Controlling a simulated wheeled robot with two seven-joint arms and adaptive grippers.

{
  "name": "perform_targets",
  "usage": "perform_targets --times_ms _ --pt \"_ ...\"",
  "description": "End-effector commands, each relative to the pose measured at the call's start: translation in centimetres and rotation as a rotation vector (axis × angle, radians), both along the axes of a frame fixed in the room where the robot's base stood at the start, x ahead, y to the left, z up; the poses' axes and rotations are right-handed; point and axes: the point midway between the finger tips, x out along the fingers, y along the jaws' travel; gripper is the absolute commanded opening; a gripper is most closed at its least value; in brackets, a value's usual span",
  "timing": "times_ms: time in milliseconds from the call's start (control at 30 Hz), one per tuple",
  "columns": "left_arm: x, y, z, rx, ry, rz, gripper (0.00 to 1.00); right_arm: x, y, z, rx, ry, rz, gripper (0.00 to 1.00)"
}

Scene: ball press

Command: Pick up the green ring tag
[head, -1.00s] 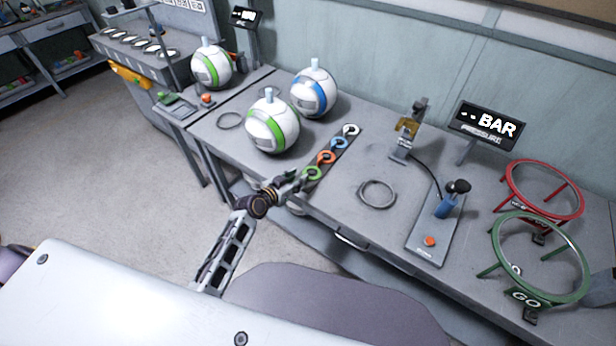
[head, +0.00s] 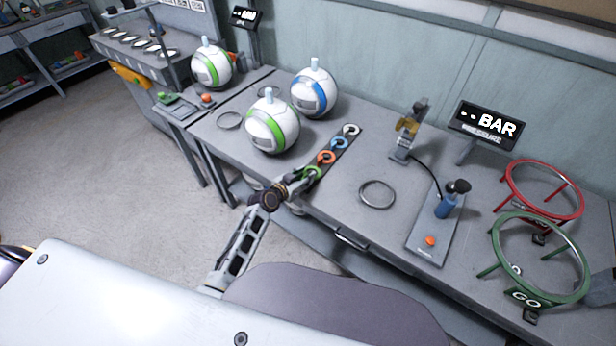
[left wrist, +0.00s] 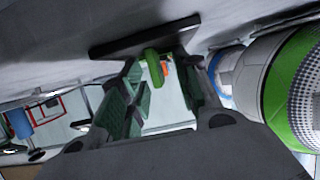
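The green ring tag (head: 313,171) is at the near end of a dark strip at the table's front edge, partly hidden by my left gripper (head: 306,178). In the left wrist view the green tag (left wrist: 152,66) shows edge-on between the fingers of my left gripper (left wrist: 162,80). The fingers are apart, with gaps beside the tag. An orange ring tag (head: 326,157), a blue one (head: 339,143) and a white one (head: 351,130) follow along the strip. My right gripper is not in view.
A green-striped ball (head: 272,128) and a blue-striped ball (head: 314,92) stand left of the strip. A loose metal ring (head: 377,194) lies to its right. A pump (head: 447,203), a red ring stand (head: 545,190) and a green ring stand (head: 540,262) are farther right.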

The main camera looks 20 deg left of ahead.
Motion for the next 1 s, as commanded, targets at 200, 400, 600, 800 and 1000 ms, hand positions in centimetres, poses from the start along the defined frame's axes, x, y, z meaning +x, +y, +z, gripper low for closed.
perform_targets --times_ms 200,400,600,800,1000 --pt "-0.02 0.02 -0.01 0.000 0.000 0.000 0.28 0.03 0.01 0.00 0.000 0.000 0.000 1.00" --pt "-0.02 0.02 -0.01 0.000 0.000 0.000 0.03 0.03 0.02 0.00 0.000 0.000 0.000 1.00" --pt "-0.02 0.02 0.00 0.000 0.000 0.000 0.00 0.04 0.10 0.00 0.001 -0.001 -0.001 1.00" --pt "-0.02 0.02 0.07 0.001 0.000 0.000 0.00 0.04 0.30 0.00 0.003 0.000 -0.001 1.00" --pt "0.00 0.01 0.93 0.001 -0.002 -0.001 0.00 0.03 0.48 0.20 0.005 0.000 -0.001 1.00"
